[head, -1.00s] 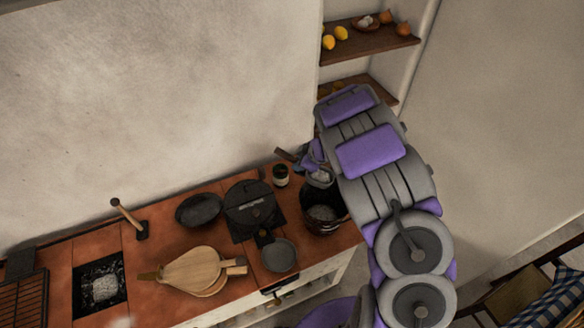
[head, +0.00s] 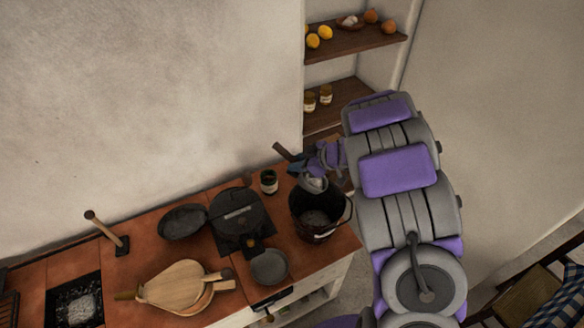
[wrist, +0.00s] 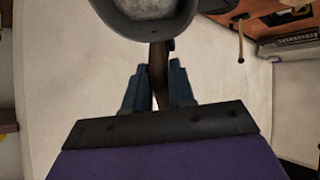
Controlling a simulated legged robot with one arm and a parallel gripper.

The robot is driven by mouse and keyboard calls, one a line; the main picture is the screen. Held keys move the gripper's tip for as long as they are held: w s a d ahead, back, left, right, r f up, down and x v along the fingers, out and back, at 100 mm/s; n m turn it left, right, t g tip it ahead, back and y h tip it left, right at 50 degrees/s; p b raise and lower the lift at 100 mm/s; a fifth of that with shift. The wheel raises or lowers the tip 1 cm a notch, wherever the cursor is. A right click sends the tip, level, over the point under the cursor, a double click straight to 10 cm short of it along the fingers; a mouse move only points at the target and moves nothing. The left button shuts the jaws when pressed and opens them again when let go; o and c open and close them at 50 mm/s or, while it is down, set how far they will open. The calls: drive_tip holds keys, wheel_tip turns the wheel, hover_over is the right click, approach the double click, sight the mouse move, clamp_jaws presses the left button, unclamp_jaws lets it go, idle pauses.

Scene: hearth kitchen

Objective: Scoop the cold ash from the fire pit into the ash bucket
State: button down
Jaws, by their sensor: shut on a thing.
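My gripper (head: 298,166) is shut on the dark handle of a scoop (head: 314,185). In the wrist view, the gripper's blue fingers (wrist: 158,90) close around the handle, and the scoop's round bowl (wrist: 145,22) holds pale grey ash. In the head view the bowl appears at the back rim of the dark ash bucket (head: 302,228); its exact height above it is unclear. The bucket stands upright at the counter's right end, with greyish matter inside. The fire pit (head: 54,298), a square black opening at the lower left, holds pale ash.
A black lidded pot (head: 240,215), a dark pan (head: 183,222), a small grey pan (head: 269,267), a jar (head: 269,182) and wooden bellows (head: 178,288) crowd the tiled counter (head: 140,248). A wooden-handled tool (head: 105,229) stands near the wall. Shelves (head: 345,48) rise behind the bucket.

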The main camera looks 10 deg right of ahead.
drive_tip(key=shift+s+a+r+t+y, duration=0.2)
drive_tip(key=shift+s+r+t+y, duration=0.25)
drive_tip(key=shift+y, duration=0.35)
drive_tip(key=shift+s+r+y+b, duration=0.1)
drive_tip(key=shift+s+y+b, duration=0.05)
drive_tip(key=shift+y+b, duration=0.15)
drive_tip(key=shift+s+d+r+m+t+y, duration=0.15)
drive_tip(key=shift+s+d+r+t+y, duration=0.2)
drive_tip(key=shift+d+y, duration=0.3)
drive_tip(key=shift+s+d+r+m+t+y, duration=0.25)
drive_tip(key=shift+d+t+y, duration=0.25)
drive_tip(key=shift+d, duration=0.35)
drive_tip(key=shift+s+d+r+m+t+y, duration=0.1)
drive_tip(key=shift+s+d+r+t+y, duration=0.25)
drive_tip(key=shift+d+y, duration=0.3)
